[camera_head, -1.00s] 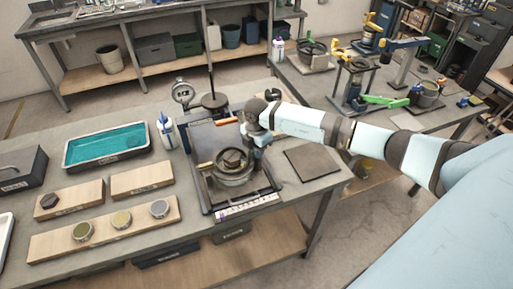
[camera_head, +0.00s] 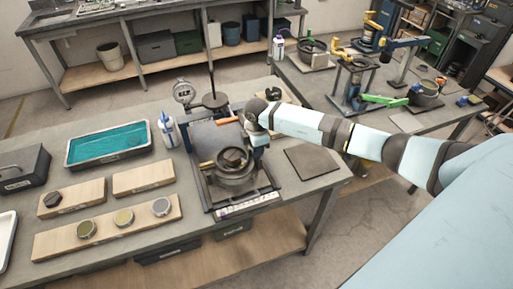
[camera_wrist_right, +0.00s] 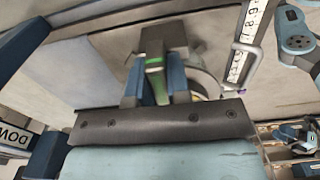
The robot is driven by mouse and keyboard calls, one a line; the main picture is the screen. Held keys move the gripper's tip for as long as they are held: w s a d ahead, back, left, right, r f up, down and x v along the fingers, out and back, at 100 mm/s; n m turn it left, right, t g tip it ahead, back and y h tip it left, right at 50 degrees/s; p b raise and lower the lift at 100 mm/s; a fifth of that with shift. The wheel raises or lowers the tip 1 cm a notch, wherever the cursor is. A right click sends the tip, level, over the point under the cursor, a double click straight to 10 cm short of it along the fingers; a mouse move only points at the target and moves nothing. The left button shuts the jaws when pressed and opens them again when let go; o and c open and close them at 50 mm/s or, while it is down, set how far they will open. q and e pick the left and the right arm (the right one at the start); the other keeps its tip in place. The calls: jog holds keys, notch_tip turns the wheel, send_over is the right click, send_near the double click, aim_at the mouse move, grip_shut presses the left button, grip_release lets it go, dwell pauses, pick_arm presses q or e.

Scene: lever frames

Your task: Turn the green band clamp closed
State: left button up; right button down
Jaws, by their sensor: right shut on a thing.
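In the right wrist view the clamp with the green band (camera_wrist_right: 154,68) is a dark grey handle with a bright green stripe. It sits between the blue-grey fingers of my right gripper (camera_wrist_right: 156,90), which is shut on it. In the head view my right gripper (camera_head: 259,139) is at the right side of the black fixture (camera_head: 208,187) on the near bench, beside its round metal part. The arm hides most of the clamp there, and I cannot tell its angle. My left gripper is not in view.
An orange-handled lever (camera_head: 228,121) stands left of my right gripper on the fixture. A dial gauge (camera_head: 184,91) and a white bottle (camera_head: 168,131) stand behind and left. A dark mat (camera_head: 312,161) lies to the right. A teal tray (camera_head: 107,145) is at the left.

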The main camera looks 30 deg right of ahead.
jog(key=c, duration=1.4)
grip_release()
jog(key=shift+o, duration=0.2)
jog(key=shift+r, duration=0.15)
notch_tip(320, 180, up, 14)
jog(key=b, duration=0.2)
jog(key=shift+f, duration=0.25)
